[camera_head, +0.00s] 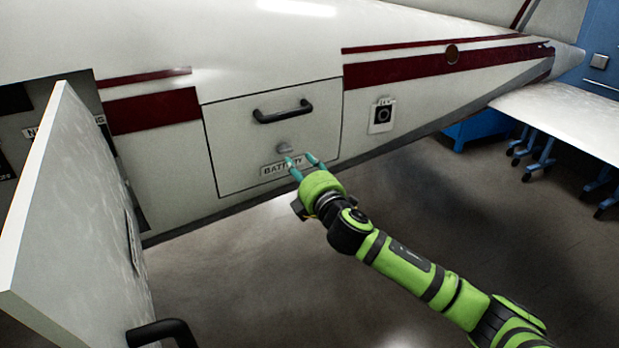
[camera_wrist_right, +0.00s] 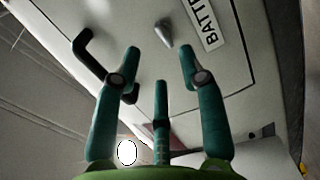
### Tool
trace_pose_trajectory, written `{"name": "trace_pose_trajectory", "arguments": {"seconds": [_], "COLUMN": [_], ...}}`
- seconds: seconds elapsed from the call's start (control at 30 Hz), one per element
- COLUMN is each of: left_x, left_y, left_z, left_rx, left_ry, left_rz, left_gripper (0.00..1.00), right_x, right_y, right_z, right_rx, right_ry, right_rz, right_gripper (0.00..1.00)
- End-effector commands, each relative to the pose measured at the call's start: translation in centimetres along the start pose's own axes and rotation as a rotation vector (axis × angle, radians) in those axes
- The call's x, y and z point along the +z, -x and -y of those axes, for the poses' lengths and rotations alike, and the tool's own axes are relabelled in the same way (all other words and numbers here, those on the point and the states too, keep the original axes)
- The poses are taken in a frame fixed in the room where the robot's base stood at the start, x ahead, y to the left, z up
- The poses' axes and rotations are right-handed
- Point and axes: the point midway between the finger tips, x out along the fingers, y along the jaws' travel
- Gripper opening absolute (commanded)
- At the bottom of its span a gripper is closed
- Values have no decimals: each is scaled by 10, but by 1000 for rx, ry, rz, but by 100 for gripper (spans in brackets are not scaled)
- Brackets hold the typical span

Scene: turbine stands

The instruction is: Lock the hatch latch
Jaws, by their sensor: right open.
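The battery hatch (camera_head: 238,135) is a closed white panel in the aircraft's side, with a black handle (camera_head: 283,111) across its upper part. Below the handle is a small grey latch (camera_head: 283,147), just above the BATTERY label (camera_head: 283,168). My right gripper (camera_head: 302,160) is open and empty, just below and right of the latch, in front of the label. In the right wrist view the latch (camera_wrist_right: 164,33) lies beyond the gap between the spread green fingers (camera_wrist_right: 160,70), apart from them. The handle (camera_wrist_right: 88,52) shows at upper left there. My left gripper is not in view.
An open white door panel (camera_head: 75,200) with a black handle (camera_head: 163,333) stands at the left. A small socket plate (camera_head: 382,115) sits right of the hatch. The floor below the fuselage is clear.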

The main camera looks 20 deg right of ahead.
Motion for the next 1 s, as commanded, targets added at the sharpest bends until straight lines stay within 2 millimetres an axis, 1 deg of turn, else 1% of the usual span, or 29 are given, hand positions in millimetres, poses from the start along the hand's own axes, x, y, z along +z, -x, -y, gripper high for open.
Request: {"name": "trace_pose_trajectory", "arguments": {"seconds": [0.03,0.13,0.23,0.33,0.5,0.87,0.97,1.0], "left_x": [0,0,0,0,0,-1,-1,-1], "left_y": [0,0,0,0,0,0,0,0], "left_z": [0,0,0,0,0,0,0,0], "left_rx": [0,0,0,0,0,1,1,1], "left_ry": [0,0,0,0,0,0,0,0], "left_rz": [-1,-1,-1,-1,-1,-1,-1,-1], "left_gripper": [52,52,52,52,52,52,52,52], "right_x": [0,0,0,0,0,0,4,8], "right_y": [10,26,38,44,47,47,44,42], "right_z": [1,1,1,0,0,0,15,28], "right_rx": [-1,-1,-1,0,0,-1,-27,-52], "right_ry": [1,1,1,0,0,-1,-21,-39], "right_rz": [-2,-2,0,-1,1,1,9,19], "right_gripper": [41,41,41,41,41,41,41,41]}}
